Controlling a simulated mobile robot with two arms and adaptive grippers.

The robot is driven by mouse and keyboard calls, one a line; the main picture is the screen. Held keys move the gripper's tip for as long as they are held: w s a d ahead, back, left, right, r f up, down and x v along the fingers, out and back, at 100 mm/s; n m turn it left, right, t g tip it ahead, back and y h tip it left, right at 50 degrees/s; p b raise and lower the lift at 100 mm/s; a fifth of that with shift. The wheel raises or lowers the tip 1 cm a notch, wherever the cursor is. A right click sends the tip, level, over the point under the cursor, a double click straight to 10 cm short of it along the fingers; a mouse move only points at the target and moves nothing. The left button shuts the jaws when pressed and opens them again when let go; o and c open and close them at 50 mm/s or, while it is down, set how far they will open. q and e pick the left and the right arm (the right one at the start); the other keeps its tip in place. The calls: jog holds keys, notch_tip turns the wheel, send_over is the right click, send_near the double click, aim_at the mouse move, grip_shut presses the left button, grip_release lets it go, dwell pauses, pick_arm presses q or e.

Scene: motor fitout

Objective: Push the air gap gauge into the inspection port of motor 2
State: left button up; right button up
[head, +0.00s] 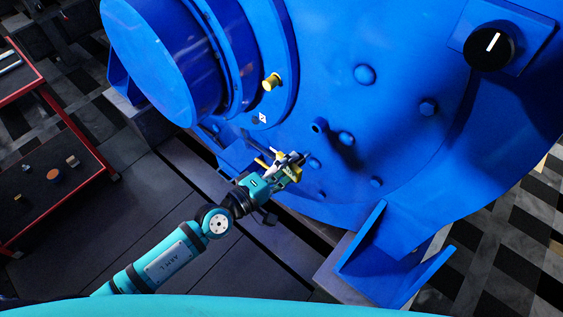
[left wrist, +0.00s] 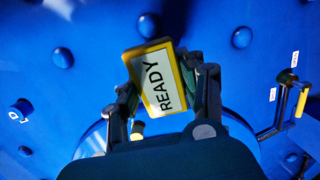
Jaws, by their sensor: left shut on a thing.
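The big blue motor (head: 385,110) fills the upper part of the head view, its round face crossed by several bolt heads. My left gripper (head: 287,170) is close to the lower left of that face. In the left wrist view its fingers (left wrist: 163,90) are shut on a yellow-edged plate (left wrist: 156,83) that reads READY, tilted a little. I cannot tell whether this plate is part of the air gap gauge, or whether it touches the motor. No opening that is clearly the inspection port shows. A short round stub (head: 318,125) sticks out of the face above the gripper. My right gripper is not shown.
A yellow knob (head: 271,82) and a black dial (head: 489,47) sit on the motor. A lever with a yellow handle (left wrist: 301,102) stands at the right of the wrist view. A red-edged cart (head: 88,150) with small parts stands left. Blue foot brackets (head: 390,260) jut out below.

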pick_arm(q)
jog(key=shift+w+a+f+n+t+y, duration=0.1)
jog(key=shift+w+a+n+t+y, duration=0.2)
jog(key=shift+a+t, duration=0.2)
jog(key=shift+w+a+n+t+y, duration=0.2)
jog(key=shift+w+a+n+t, duration=0.15)
jog(key=shift+t, duration=0.25)
jog(key=shift+s, duration=0.1)
jog(key=shift+a, duration=0.15)
jog(key=shift+x, duration=2.9)
jog(key=shift+x, duration=1.85)
jog(key=o, duration=1.3)
jog(key=shift+o, duration=0.2)
